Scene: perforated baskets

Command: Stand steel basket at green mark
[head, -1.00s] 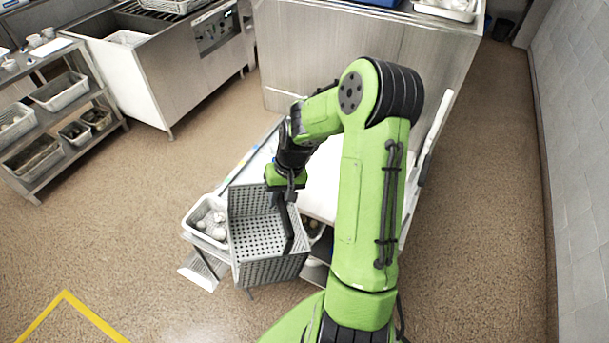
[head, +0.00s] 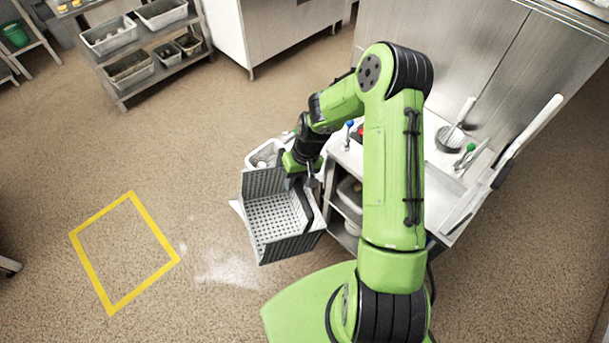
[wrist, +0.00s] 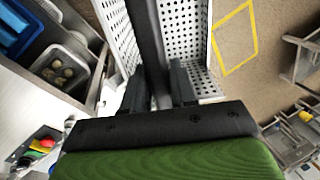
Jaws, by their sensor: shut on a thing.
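The steel basket (head: 272,222) is a grey, perforated, open-topped box with a dark bar handle. It hangs from my gripper, tilted in the head view, in front of the steel counter. My gripper (head: 309,183) is shut on the handle; in the wrist view my gripper (wrist: 160,88) has a finger on each side of the dark bar, and the basket's perforated wall (wrist: 192,40) shows beyond it. The floor mark in view is a yellow outlined square (head: 82,254), left of the basket and apart from it. I see no green mark on the floor.
A steel counter (head: 455,180) with a shelf below stands right of the basket, and a white tub (head: 262,154) sits behind it. A rack (head: 130,82) with several bins stands at the back left. The brown floor around the yellow square is clear.

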